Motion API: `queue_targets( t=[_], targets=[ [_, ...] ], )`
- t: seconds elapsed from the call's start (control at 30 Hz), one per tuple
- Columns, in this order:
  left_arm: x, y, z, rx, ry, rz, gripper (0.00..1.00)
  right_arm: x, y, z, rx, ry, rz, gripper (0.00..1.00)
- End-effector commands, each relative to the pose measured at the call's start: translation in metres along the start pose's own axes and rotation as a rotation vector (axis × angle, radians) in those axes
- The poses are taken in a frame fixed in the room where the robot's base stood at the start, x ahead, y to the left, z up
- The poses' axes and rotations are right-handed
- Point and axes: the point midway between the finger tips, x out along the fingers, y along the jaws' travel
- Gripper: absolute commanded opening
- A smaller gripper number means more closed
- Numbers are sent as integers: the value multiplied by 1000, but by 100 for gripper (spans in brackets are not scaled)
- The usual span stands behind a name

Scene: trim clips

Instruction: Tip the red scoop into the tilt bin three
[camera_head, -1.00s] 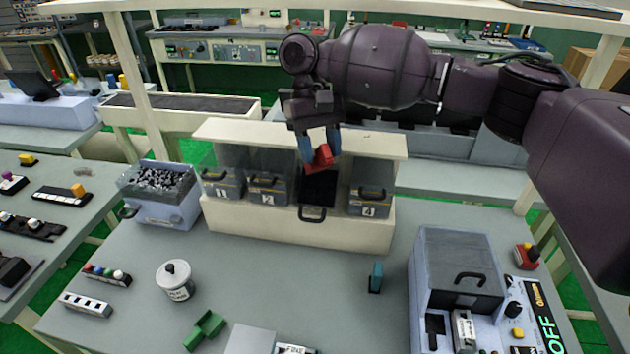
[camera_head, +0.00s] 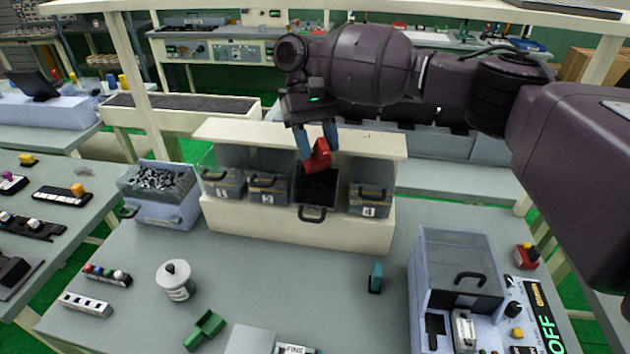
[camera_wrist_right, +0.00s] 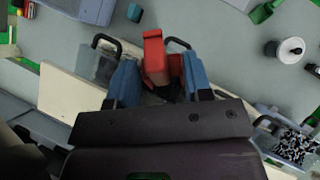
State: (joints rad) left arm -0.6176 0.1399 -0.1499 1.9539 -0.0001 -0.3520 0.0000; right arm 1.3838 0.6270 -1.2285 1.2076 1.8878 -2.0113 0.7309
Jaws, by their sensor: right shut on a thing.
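The red scoop (camera_head: 318,155) is held by my right gripper (camera_head: 317,142) above the open third tilt bin (camera_head: 316,198), which is pulled forward and shows a dark inside. In the right wrist view the red scoop (camera_wrist_right: 156,58) sits between the two blue fingers of the right gripper (camera_wrist_right: 158,78). The scoop looks tilted over the bin; what is in it cannot be told. Bins one (camera_head: 222,185), two (camera_head: 267,188) and four (camera_head: 369,199) sit beside it in the cream rack (camera_head: 300,230). My left gripper is not in view.
A grey-blue box of dark and white clips (camera_head: 162,185) stands left of the rack. A white jar (camera_head: 174,281), a green scoop (camera_head: 205,330), a teal block (camera_head: 376,277) and a lidded machine (camera_head: 455,280) stand in front. The table's middle is clear.

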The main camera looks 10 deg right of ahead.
Motion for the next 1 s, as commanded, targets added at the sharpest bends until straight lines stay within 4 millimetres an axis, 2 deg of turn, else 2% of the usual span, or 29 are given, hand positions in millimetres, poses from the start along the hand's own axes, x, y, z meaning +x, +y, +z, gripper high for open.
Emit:
queue_targets(
  t=[0.57, 1.0],
  targets=[
    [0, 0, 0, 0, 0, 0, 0, 1, 0, 0, -1, 10, 0, 22],
    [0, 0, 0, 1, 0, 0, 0, 20, 0, 9, -3, 284, 0, 22]
  ],
)
